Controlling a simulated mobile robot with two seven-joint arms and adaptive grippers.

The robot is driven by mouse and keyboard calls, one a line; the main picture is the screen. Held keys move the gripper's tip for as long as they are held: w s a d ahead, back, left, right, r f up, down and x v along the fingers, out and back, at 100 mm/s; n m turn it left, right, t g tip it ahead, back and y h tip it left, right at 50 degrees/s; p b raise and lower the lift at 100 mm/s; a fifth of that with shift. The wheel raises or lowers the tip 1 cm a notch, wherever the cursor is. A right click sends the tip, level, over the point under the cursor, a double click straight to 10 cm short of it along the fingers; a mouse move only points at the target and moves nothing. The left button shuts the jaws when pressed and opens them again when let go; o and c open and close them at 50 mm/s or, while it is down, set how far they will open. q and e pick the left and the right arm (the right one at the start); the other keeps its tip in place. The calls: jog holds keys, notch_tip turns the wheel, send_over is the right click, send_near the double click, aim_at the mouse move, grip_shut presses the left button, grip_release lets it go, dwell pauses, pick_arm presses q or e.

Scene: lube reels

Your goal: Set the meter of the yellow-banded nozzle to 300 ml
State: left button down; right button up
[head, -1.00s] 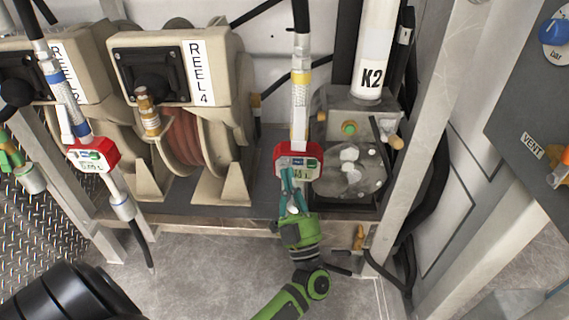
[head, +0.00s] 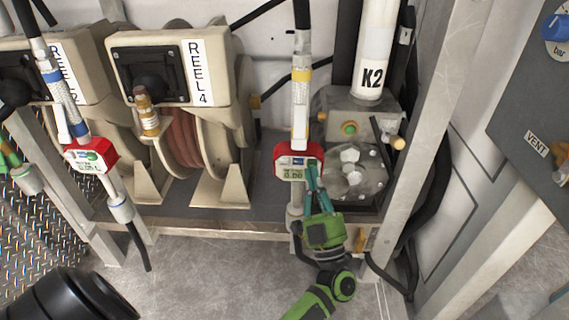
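The yellow-banded nozzle (head: 300,100) hangs upright in the middle of the head view, with a yellow band near its top. Its red-framed meter (head: 291,174) faces me, and its small display seems to read 0.00. The nozzle's lower end is partly hidden behind my gripper.
A blue-banded nozzle with a red meter (head: 91,155) hangs at the left. The REEL 4 housing (head: 150,70) stands behind. A pump unit (head: 352,150) under the white K2 cylinder (head: 374,50) is close on the right. A metal upright (head: 432,110) stands farther right. Open floor lies below.

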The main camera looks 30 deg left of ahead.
pick_arm(q)
jog(key=shift+w+a, duration=0.45)
jog(key=shift+w, duration=0.35)
dwell(0.9)
jog(key=shift+s+d+p, duration=0.2)
jog(key=shift+s+d, duration=0.1)
jog(key=shift+s, duration=0.25)
jog(key=shift+s+d+p, duration=0.2)
jog(key=shift+s+d, duration=0.1)
jog(key=shift+s, duration=0.2)
jog(key=shift+w, duration=0.2)
jog(key=shift+w+a, duration=0.1)
jog(key=shift+w+a, duration=0.15)
jog(key=shift+w, duration=0.1)
